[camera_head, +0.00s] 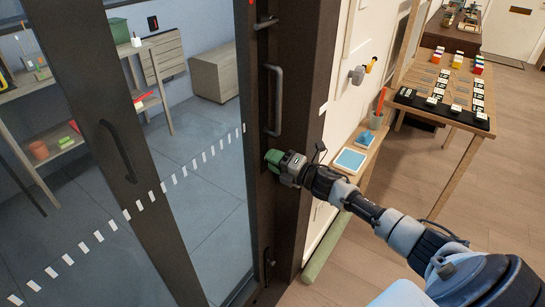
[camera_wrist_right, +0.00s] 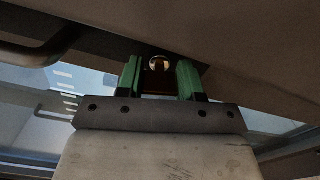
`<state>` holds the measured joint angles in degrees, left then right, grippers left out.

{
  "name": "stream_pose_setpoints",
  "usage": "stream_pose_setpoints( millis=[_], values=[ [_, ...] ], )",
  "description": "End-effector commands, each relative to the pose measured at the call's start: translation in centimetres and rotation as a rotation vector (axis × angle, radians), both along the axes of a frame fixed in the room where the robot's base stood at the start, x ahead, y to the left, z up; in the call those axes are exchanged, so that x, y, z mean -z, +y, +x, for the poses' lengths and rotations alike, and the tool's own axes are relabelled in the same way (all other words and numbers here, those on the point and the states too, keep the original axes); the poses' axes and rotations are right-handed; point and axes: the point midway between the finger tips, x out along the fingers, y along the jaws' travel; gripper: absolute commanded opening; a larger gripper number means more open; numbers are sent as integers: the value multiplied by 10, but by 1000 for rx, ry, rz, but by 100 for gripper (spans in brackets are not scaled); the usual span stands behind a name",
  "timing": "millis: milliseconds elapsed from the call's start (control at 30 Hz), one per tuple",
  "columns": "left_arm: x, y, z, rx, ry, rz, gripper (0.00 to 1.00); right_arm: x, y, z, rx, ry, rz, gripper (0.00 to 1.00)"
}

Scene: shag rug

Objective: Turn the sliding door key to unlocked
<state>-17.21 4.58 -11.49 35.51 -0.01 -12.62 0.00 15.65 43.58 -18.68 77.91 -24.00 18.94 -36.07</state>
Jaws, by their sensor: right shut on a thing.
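The sliding door has glass panels in a dark frame (camera_head: 285,60). My right gripper (camera_head: 271,160) has green fingers and is at the door frame, below the upright handle (camera_head: 274,98). In the right wrist view, a small brass-coloured round part (camera_wrist_right: 158,63), apparently the key or its lock, shows between the green fingertips of my right gripper (camera_wrist_right: 159,78). The gripper is shut on the key, which the fingers mostly hide in the head view. The turn angle of the key cannot be read. My left gripper is not in view.
A second handle (camera_head: 118,151) is on the left door frame. Behind the glass are shelves (camera_head: 60,150) and a grey cabinet (camera_head: 217,72). A narrow side table (camera_head: 352,160) stands right of the door, beside my right arm. Open wooden floor lies further right.

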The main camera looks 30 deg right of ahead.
Motion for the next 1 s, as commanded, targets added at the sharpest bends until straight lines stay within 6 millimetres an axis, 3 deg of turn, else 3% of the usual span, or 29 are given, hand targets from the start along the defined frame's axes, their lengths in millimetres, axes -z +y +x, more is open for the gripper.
stream_pose_setpoints(
  millis=[400, 1000],
  values=[
    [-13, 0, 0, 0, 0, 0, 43, 0, 1, 0, -1, 90, 212, 12],
    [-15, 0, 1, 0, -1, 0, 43, 1, 1, 0, -2, 107, 258, 13]
  ],
)
